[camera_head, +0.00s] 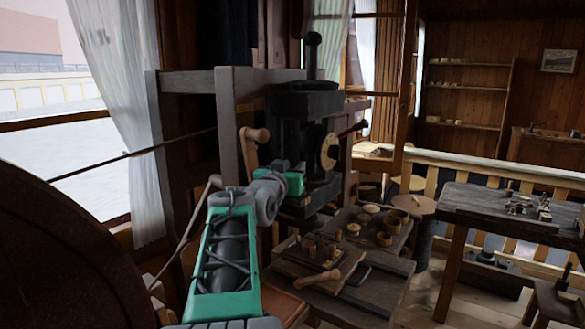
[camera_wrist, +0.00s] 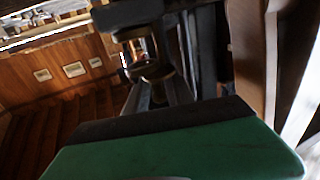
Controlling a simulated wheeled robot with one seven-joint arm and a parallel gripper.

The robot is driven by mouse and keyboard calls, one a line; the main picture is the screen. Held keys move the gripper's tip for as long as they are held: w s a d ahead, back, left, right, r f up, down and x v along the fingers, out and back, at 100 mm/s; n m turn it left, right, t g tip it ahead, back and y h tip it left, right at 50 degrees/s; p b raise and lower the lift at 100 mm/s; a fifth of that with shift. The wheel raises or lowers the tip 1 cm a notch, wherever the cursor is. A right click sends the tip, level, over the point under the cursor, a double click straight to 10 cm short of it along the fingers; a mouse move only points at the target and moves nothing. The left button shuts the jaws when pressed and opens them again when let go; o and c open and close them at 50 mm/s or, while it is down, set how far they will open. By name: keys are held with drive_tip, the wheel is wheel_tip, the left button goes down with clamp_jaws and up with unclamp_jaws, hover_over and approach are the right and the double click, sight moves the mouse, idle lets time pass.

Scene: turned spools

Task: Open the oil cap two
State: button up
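A small brass-coloured cup with a round collar, which looks like an oil cap (camera_wrist: 150,70), sits under a dark metal part in the wrist view. My gripper (camera_wrist: 158,84) points at it, with its two grey fingers apart and their tips at the collar. I cannot tell whether the fingers touch it. In the head view my green gripper (camera_head: 291,183) is against the lower left of a black machine (camera_head: 300,125). Its fingertips and the cap are hidden there. I cannot tell which numbered cap this is.
A wooden bench (camera_head: 375,290) with turned cups and a mallet (camera_head: 318,281) lies right of my arm. A wooden handle (camera_head: 250,141) sticks out close above my wrist. A large dark wheel (camera_head: 60,260) fills the lower left. A second table (camera_head: 480,205) stands at right.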

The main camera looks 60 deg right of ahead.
clamp_jaws()
drive_tip(key=shift+w+f, duration=0.1)
idle(0.3)
drive_tip(key=g, duration=0.1)
drive_tip(key=m+g+b, duration=0.1)
drive_tip(key=shift+w+m+g, duration=0.2)
drive_tip(key=shift+m+g, duration=0.1)
drive_tip(key=shift+a+r+m+g, duration=0.1)
drive_tip(key=shift+r+m+g, duration=0.1)
drive_tip(key=shift+m+g, duration=0.8)
drive_tip(key=shift+s+m+g+p, duration=0.1)
drive_tip(key=shift+m+g+p, duration=0.3)
drive_tip(key=shift+g, duration=0.7)
drive_tip(key=shift+o, duration=1)
unclamp_jaws()
drive_tip(key=shift+f, duration=0.1)
drive_tip(key=shift+a, duration=0.1)
